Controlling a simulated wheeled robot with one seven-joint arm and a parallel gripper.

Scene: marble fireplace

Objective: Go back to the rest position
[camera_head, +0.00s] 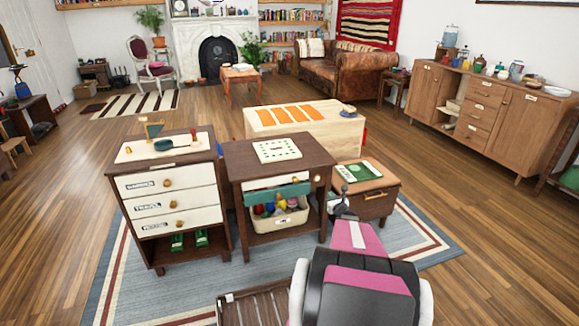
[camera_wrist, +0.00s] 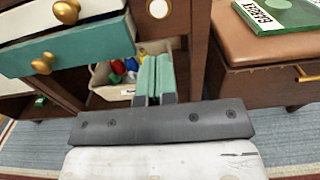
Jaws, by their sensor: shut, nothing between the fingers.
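My gripper (camera_head: 340,204) is in front of the brown leather-topped box (camera_head: 372,184), just right of the middle cabinet (camera_head: 234,165). In the wrist view its two green fingers (camera_wrist: 155,78) lie side by side, shut and empty. The cabinet's teal drawer (camera_wrist: 75,50) with a brass knob is left of the fingers and appears pulled out. I cannot tell how close the fingers are to the cabinet. My arm fills the lower right of the head view.
A beige bin (camera_head: 278,222) of coloured items sits on the middle cabinet's lower shelf. A green box (camera_head: 357,171) lies on the leather top. A white-drawered cabinet (camera_head: 168,190) stands left, a pale wooden chest (camera_head: 340,133) behind. The blue rug (camera_head: 115,285) has free room in front.

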